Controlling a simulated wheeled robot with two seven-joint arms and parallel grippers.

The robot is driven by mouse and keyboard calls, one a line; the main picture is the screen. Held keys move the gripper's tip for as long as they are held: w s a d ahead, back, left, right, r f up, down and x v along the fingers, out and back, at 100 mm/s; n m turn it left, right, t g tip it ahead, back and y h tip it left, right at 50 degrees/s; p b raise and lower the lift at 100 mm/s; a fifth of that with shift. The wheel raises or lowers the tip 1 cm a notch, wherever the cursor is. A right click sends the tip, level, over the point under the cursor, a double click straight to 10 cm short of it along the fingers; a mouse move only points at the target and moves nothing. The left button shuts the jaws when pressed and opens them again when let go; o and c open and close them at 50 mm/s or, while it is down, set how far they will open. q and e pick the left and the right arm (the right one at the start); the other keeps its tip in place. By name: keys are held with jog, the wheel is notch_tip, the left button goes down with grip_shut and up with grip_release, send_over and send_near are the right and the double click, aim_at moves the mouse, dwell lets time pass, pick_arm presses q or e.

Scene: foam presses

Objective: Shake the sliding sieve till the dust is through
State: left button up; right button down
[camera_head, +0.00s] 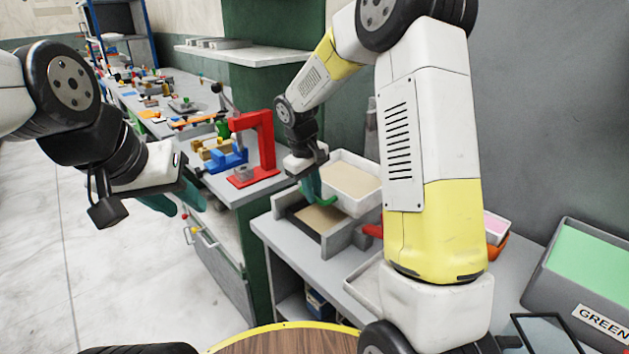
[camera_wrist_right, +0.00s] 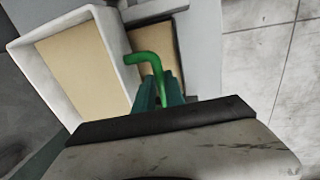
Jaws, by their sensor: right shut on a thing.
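The sieve (camera_head: 352,178) looks like a white-walled box with a flat tan layer inside. It sits over a grey frame (camera_head: 345,241) on the bench, with more tan material (camera_head: 320,218) showing low inside the frame. In the right wrist view the sieve (camera_wrist_right: 82,75) is on the left, beside a green hooked handle (camera_wrist_right: 150,59). My right gripper (camera_head: 311,188) is at the sieve's near left wall, its teal fingers (camera_wrist_right: 160,90) shut on the handle. My left gripper (camera_head: 177,203) is empty, fingers apart, over the floor. How much dust is through is unclear.
A red press (camera_head: 262,145) and a blue clamp (camera_head: 229,160) stand on the bench to the left. A pale tray (camera_head: 366,287) lies in front of the frame, partly behind my right arm. A bin marked GREEN (camera_head: 565,300) is at the right. Open floor (camera_head: 110,270) lies left.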

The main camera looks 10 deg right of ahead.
jog(key=s+a, duration=0.1)
jog(key=a, duration=0.1)
jog(key=s+a, duration=0.1)
jog(key=shift+s+a, duration=0.15)
jog(key=shift+a, duration=0.2)
jog(key=c, duration=1.4)
grip_release()
jog(key=shift+r, duration=0.1)
notch_tip(320, 180, up, 8)
jog(key=a, duration=0.1)
jog(key=shift+s+a+f, duration=0.15)
jog(key=shift+s+f, duration=0.1)
jog(key=shift+s, duration=0.2)
